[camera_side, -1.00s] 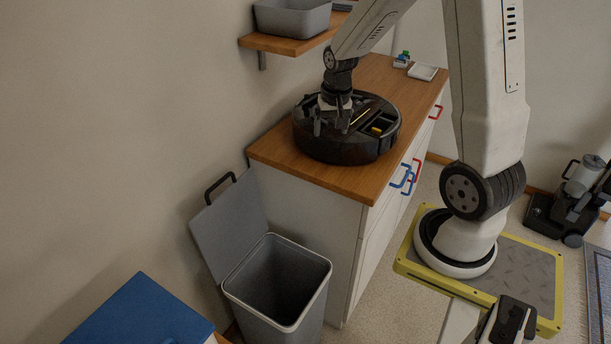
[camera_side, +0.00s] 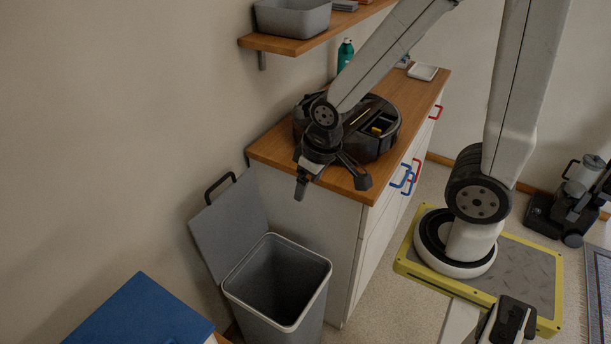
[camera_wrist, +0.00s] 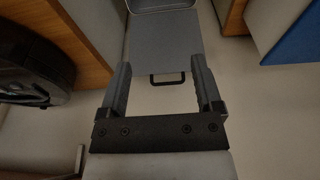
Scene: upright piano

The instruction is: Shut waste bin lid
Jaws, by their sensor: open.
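The grey waste bin (camera_side: 306,300) stands on the floor beside the cabinet, its mouth open and empty as far as I see. Its grey lid (camera_side: 230,226) is swung up and tilted back toward the wall, with a black handle (camera_side: 219,186) at its top edge. In the wrist view the lid (camera_wrist: 165,48) and its handle (camera_wrist: 167,79) show between my fingers, with the bin's rim at the top. My gripper (camera_side: 332,188) is open and empty in front of the cabinet top, above and to the right of the bin. Its fingers (camera_wrist: 160,88) are wide apart and touch nothing.
A black round robot vacuum (camera_side: 375,143) sits on the wooden cabinet top (camera_side: 330,183). A blue box (camera_side: 140,312) is left of the bin. A wall shelf (camera_side: 290,45) with a grey tub (camera_side: 292,17) is above. Floor lies right of the cabinet.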

